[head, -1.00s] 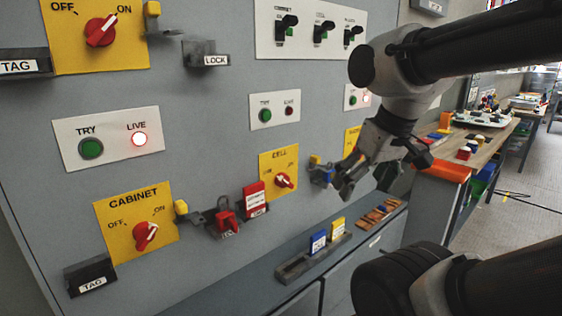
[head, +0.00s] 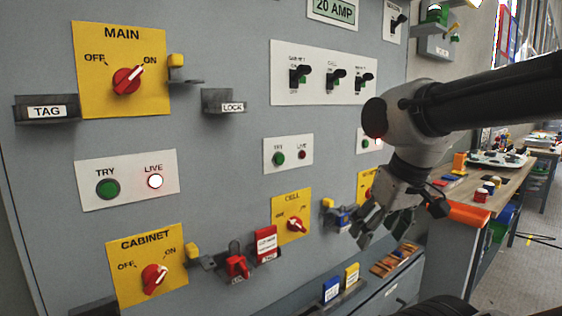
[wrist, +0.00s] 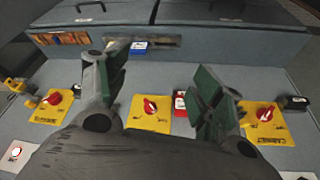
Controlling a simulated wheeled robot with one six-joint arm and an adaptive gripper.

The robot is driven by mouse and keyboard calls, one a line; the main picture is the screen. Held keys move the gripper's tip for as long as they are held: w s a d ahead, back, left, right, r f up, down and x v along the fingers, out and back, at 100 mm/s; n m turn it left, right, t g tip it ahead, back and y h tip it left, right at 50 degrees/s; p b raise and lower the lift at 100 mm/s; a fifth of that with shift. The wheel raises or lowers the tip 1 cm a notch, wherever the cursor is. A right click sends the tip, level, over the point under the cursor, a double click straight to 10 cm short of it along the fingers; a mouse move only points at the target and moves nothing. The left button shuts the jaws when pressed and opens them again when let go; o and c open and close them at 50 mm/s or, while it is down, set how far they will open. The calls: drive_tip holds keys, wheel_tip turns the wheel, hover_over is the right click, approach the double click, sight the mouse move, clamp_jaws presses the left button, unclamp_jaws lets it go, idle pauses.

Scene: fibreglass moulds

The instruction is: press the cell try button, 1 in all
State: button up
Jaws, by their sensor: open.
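The cell try button is a green round button (head: 278,158) on a small white plate, beside a dark red LIVE lamp (head: 302,155). It sits above the yellow CELL switch plate (head: 290,204). The button is not visible in the wrist view. My gripper (head: 372,228) is open and empty, to the right of and below the button, in front of the panel. In the wrist view my spread fingers (wrist: 160,75) point toward the panel's lower part, with the yellow cell plate (wrist: 150,123) between and behind them.
A red lock (head: 237,267) and red tag (head: 266,244) hang left of the cell switch. A larger TRY/LIVE plate (head: 130,180) has its lamp lit. Lock and tag holders (head: 223,103) stick out from the panel. A workbench (head: 470,200) stands at right.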

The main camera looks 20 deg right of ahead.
clamp_jaws()
idle(1.3)
